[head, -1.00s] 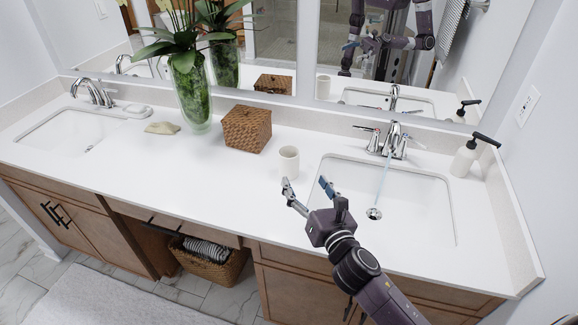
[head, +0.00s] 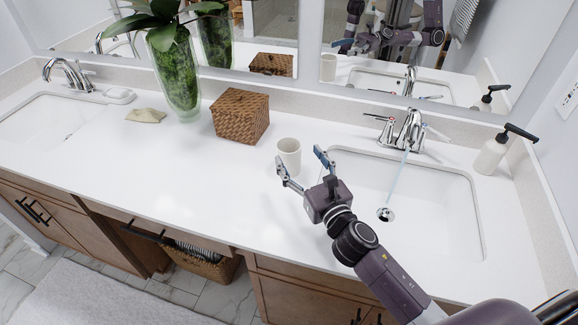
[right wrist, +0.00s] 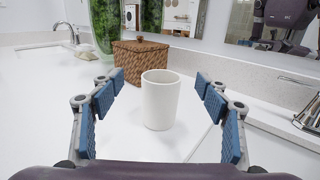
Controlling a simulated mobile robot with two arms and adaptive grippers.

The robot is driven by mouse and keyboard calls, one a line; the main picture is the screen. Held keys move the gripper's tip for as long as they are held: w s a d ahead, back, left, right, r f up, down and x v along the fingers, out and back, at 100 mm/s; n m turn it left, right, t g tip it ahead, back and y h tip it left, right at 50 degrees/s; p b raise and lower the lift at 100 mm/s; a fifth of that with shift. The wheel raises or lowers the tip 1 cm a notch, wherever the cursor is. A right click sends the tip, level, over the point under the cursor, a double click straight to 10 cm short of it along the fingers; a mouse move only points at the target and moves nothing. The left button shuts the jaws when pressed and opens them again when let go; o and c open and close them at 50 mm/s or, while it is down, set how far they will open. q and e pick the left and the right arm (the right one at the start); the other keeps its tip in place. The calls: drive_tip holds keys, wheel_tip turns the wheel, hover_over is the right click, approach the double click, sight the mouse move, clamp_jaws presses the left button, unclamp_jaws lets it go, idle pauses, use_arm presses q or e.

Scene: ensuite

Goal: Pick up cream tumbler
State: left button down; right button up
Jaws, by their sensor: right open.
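The cream tumbler (head: 289,152) stands upright on the white counter, left of the right-hand sink. It also shows in the right wrist view (right wrist: 160,100), centred ahead between the two blue-padded fingers. My right gripper (head: 303,166) is open and empty, just in front of the tumbler, with its fingertips pointing toward it. In the right wrist view the open right gripper (right wrist: 160,105) has clear space on both sides of the tumbler. My left gripper is not directly in view.
A woven box (head: 240,116) stands behind and left of the tumbler. The right sink (head: 440,205) has water running from its faucet (head: 408,128). A soap dispenser (head: 492,155) stands at right, a green-filled glass vase (head: 175,75) at left. The counter's left middle (head: 150,165) is clear.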

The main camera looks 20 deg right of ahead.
sight(294, 157)
drive_tip(key=f+b, duration=0.1)
drive_tip(key=f, duration=0.1)
drive_tip(key=f+b, duration=0.2)
drive_tip(key=shift+w+d+f, duration=0.1)
drive_tip(key=shift+w+f, duration=0.05)
drive_tip(key=shift+w, duration=0.05)
drive_tip(key=w, duration=0.2)
drive_tip(key=w+p, duration=0.1)
drive_tip(key=w, duration=0.4)
drive_tip(key=shift+w+a+r+p, duration=0.1)
drive_tip(key=shift+a+r+p, duration=0.2)
drive_tip(key=shift+r+p, duration=0.1)
drive_tip(key=shift+w+f, duration=0.1)
drive_tip(key=shift+w, duration=0.15)
use_arm(q)
wheel_tip(294, 157, down, 2)
drive_tip(key=shift+w+f, duration=0.1)
use_arm(e)
drive_tip(key=c, duration=1.8)
